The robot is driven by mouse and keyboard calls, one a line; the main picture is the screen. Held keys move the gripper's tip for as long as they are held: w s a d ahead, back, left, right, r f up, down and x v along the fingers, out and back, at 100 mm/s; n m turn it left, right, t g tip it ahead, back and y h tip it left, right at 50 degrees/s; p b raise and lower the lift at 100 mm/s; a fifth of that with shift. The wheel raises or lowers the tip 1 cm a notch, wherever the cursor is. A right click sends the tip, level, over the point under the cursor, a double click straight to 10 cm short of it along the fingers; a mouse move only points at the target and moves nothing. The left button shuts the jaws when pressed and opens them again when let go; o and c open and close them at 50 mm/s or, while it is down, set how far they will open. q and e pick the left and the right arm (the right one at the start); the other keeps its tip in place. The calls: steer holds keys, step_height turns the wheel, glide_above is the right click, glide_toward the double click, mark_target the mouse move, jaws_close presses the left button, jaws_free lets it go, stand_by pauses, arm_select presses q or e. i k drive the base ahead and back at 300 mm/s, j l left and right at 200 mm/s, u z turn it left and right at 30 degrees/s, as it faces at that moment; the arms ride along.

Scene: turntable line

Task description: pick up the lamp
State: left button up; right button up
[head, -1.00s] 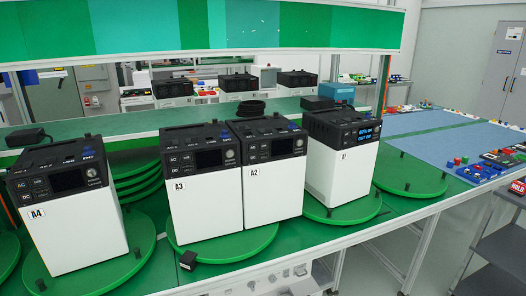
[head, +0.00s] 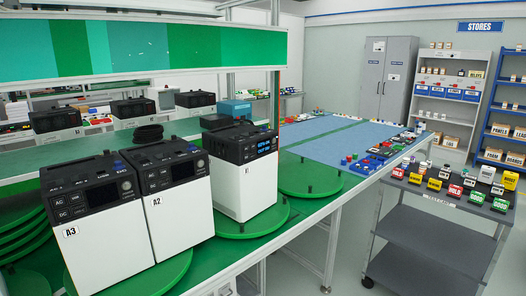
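I cannot make out a lamp in the head view. Neither of my grippers shows in it. White power units with black tops stand on green turntables along the bench: A3 (head: 105,245), A2 (head: 180,222) and another (head: 244,188) with a lit blue display. An empty green turntable (head: 306,183) lies to the right of them.
A grey cart (head: 432,195) at the right carries several small coloured sign blocks, one a red HOLD block (head: 455,192). A blue mat (head: 325,140) with small parts along its edge covers the bench's far end. Shelves (head: 450,95) and a grey cabinet (head: 388,75) stand behind. Floor between bench and cart is clear.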

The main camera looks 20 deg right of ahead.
mark_target(423, 165)
steer(key=z, duration=1.9)
steer(key=i+l+u, duration=0.25)
steer(key=i, duration=0.35)
steer(key=i+l+u, duration=0.25)
steer(key=i, duration=0.35)
steer(key=i+l+u, duration=0.25)
steer(key=i+l, duration=0.25)
steer(key=i, duration=0.05)
